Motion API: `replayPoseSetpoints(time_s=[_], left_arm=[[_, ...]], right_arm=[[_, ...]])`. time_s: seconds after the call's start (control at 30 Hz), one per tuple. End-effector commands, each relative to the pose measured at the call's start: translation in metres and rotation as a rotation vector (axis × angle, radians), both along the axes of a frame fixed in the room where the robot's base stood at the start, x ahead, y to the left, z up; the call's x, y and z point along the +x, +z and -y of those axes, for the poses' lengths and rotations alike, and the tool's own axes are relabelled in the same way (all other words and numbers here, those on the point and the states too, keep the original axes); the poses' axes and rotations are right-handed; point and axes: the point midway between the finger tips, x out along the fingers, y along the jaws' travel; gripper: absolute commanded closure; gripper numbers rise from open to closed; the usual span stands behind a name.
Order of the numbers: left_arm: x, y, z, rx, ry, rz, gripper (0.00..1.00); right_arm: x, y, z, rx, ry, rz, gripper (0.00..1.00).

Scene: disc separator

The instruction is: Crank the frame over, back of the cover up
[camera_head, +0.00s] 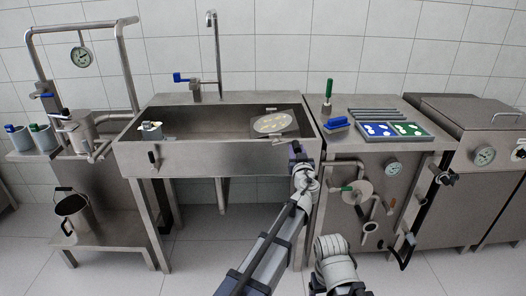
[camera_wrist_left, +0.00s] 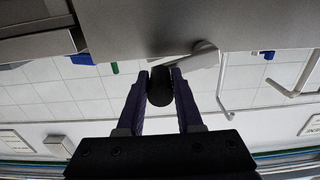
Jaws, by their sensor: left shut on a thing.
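The frame (camera_head: 288,133) is a dark flat plate at the right end of the sink. It carries a round grey cover (camera_head: 272,123) with several yellowish patches on the face that shows. The frame looks slightly tilted. My left gripper (camera_head: 298,152) is at the right end of the sink's front, below the frame, and hides what it holds in the head view. In the left wrist view my left gripper (camera_wrist_left: 160,86) is shut on a black crank handle (camera_wrist_left: 160,88), joined to a grey crank arm (camera_wrist_left: 202,55). My right gripper is not in view.
A bucket (camera_head: 74,209) stands on the left shelf.

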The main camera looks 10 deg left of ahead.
Motion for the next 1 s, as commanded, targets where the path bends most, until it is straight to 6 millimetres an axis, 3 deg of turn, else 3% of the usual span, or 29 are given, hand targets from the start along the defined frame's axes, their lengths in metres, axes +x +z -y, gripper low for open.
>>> replayPoseSetpoints(time_s=[0.4, 0.77, 0.8, 1.0], left_arm=[[0.002, -0.015, 0.005, 0.003, -0.007, 0.000, 1.00], [0.002, -0.015, 0.005, 0.002, -0.007, 0.000, 1.00], [0.002, -0.015, 0.005, 0.002, -0.007, 0.000, 0.64], [0.002, -0.015, 0.004, 0.003, -0.004, 0.000, 0.41]], right_arm=[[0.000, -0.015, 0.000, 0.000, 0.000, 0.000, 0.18], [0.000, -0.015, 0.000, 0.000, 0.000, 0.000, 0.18], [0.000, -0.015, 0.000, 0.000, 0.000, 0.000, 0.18], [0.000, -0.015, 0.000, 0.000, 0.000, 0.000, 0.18]])
